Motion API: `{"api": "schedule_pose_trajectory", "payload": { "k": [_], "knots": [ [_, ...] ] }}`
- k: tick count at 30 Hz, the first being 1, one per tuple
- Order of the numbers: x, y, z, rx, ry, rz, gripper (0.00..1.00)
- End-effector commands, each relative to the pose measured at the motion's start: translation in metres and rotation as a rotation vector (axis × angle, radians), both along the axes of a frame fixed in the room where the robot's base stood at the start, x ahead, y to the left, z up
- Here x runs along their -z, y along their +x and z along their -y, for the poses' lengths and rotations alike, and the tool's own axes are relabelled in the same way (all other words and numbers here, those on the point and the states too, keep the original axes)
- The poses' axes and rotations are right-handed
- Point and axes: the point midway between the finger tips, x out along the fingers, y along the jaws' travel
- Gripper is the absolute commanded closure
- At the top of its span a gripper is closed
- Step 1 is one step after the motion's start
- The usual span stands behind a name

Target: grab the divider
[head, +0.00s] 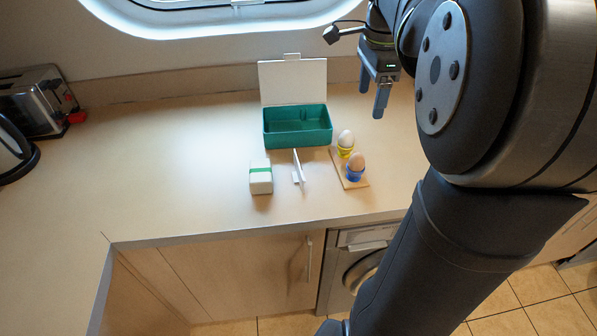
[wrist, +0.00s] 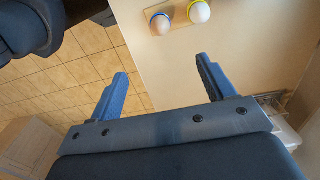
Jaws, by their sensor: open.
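The divider (head: 298,169) is a thin white upright piece with a small foot. It stands on the counter in the head view, in front of the green box (head: 298,128) and between a white block with a green band (head: 261,177) and the egg board. My gripper (head: 380,98) is open and empty, above the counter to the right of the box and well apart from the divider. Its two blue fingers also show in the wrist view (wrist: 163,88), spread apart with nothing between them. The divider is not in the wrist view.
The box's white lid (head: 293,82) stands open behind it. A wooden board (head: 344,175) holds two eggs in a yellow and a blue cup, close to the divider's right. A toaster (head: 38,102) stands far left. The counter's left middle is clear.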

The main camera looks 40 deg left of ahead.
Motion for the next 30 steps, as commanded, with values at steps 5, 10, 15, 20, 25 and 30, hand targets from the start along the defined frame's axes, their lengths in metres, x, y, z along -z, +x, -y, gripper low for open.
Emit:
{"api": "schedule_pose_trajectory", "payload": {
  "k": [5, 10, 15, 20, 25, 30],
  "knots": [
    [0.0, 0.0, 0.0, 0.0, 0.0, 0.0, 0.61],
    [0.0, 0.0, 0.0, 0.0, 0.0, 0.0, 0.7],
    [0.0, 0.0, -0.001, -0.011, -0.001, -0.003, 0.7],
    [0.006, 0.001, -0.021, -0.183, -0.021, -0.041, 0.7],
    [0.02, -0.001, -0.065, -0.59, -0.052, -0.139, 0.7],
    [0.037, -0.011, -0.112, -1.028, -0.059, -0.258, 0.7]
  ]
}}
